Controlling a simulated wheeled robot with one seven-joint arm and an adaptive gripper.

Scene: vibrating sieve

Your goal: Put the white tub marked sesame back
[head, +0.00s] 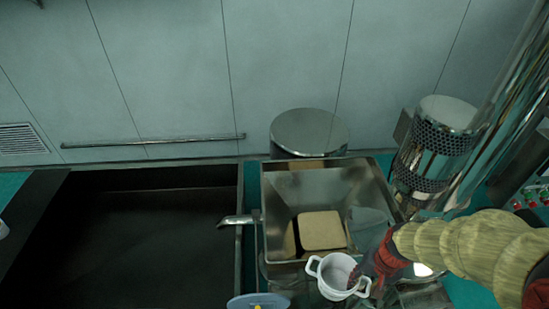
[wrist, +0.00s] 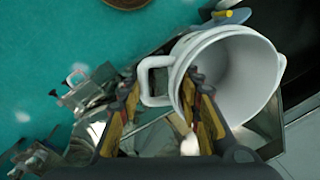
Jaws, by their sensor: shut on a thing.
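The white two-handled tub (head: 335,271) is at the bottom centre of the head view, in front of the metal sieve tray. It also shows in the wrist view (wrist: 236,75), where its inside looks empty and plain white. No sesame marking is visible. My gripper (head: 368,279) is at the tub's right side in the head view. In the wrist view my gripper (wrist: 162,84) has its fingers at the tub's handle and near rim, shut on the tub. The exact finger contact is partly hidden.
The metal tray (head: 290,188) holds a tan block (head: 322,230). A dark recessed basin (head: 120,235) lies left. A blue disc with a yellow knob (head: 258,301) is at the bottom edge. A round metal drum (head: 309,133) and a perforated cylinder (head: 436,140) stand behind.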

